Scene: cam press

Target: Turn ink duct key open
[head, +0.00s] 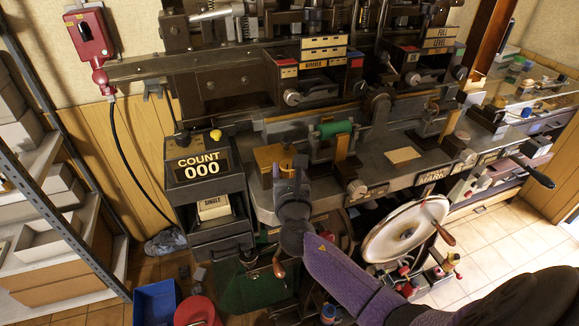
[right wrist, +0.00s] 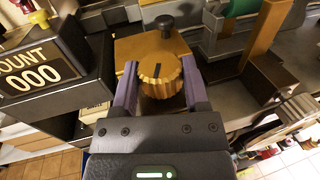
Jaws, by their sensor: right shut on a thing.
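The ink duct key looks to be the round, ribbed brass knob (right wrist: 160,82) in the right wrist view, with a dark line across its face running nearly straight up in the picture. It sits on a brass block (right wrist: 142,46) that has a small black knob on top. My right gripper (right wrist: 160,72) is shut on the brass knob, one purple finger on each side. In the head view, my right gripper (head: 288,166) reaches up to the brass block (head: 268,155) and hides the knob. My left gripper is not in view.
The counter box (head: 205,160) reading "COUNT 000" stands close on the left. A green roller (head: 335,128) is to the right of the brass block. A round white disc (head: 405,230) and a long-handled lever (head: 532,172) are further right.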

